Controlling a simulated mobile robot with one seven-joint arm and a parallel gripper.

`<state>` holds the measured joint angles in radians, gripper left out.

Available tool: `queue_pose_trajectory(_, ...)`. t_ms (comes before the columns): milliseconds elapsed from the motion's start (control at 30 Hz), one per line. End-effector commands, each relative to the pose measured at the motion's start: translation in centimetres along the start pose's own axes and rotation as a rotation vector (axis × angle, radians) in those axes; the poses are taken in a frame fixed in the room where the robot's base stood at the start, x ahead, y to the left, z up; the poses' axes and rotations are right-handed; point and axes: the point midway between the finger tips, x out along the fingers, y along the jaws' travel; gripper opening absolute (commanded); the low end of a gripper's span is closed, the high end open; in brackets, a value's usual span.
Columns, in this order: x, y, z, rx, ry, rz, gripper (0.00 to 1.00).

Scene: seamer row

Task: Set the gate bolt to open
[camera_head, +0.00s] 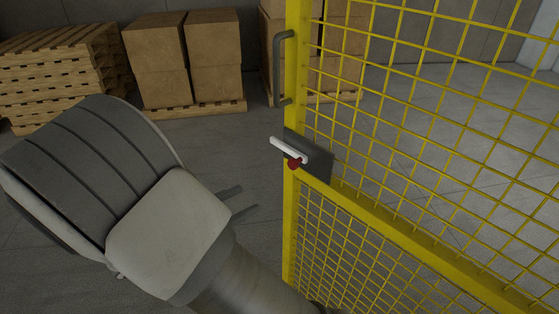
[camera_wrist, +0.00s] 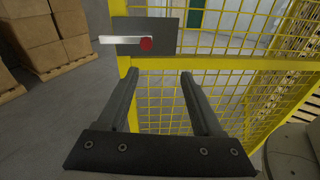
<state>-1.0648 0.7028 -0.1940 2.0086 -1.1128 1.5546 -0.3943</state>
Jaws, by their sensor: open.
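The gate bolt (camera_head: 288,150) is a white bar with a red knob (camera_head: 293,164) on a dark grey plate (camera_head: 319,163), fixed to a yellow mesh gate (camera_head: 420,235). The bar's left end sticks out past the gate's edge post. In the wrist view the bolt bar (camera_wrist: 121,40) lies about level, with the red knob (camera_wrist: 146,44) at its right end. My gripper (camera_wrist: 160,80) is open and empty, its fingers just below the plate in that view. In the head view the fingertips (camera_head: 248,198) show left of the gate, apart from the bolt.
A dark grey pull handle (camera_head: 279,68) stands on the gate post above the bolt. Cartons (camera_head: 185,55) on pallets and a stack of empty pallets (camera_head: 65,65) stand at the back. The floor left of the gate is clear.

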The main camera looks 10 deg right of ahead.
Motion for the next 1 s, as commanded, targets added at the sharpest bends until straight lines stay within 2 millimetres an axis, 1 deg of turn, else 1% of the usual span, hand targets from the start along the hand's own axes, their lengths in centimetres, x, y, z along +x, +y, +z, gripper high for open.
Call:
queue_pose_trajectory(33,-0.7,0.5,-0.9,-0.025,-0.033,0.035,0.67)
queue_pose_trajectory(167,-1.6,1.3,-1.4,-0.055,-0.08,0.081,0.67)
queue_pose_trajectory(267,-1.3,1.5,-1.4,-0.061,-0.091,0.09,0.67)
queue_pose_trajectory(333,-0.6,1.6,-1.4,-0.062,-0.092,0.09,0.67)
queue_pose_trajectory(467,1.8,1.7,-1.1,-0.061,-0.09,0.087,0.67)
queue_pose_trajectory(800,9.2,2.3,-0.5,-0.061,-0.088,0.085,0.67)
queue_pose_trajectory(1000,13.0,2.6,-0.2,-0.061,-0.087,0.086,0.67)
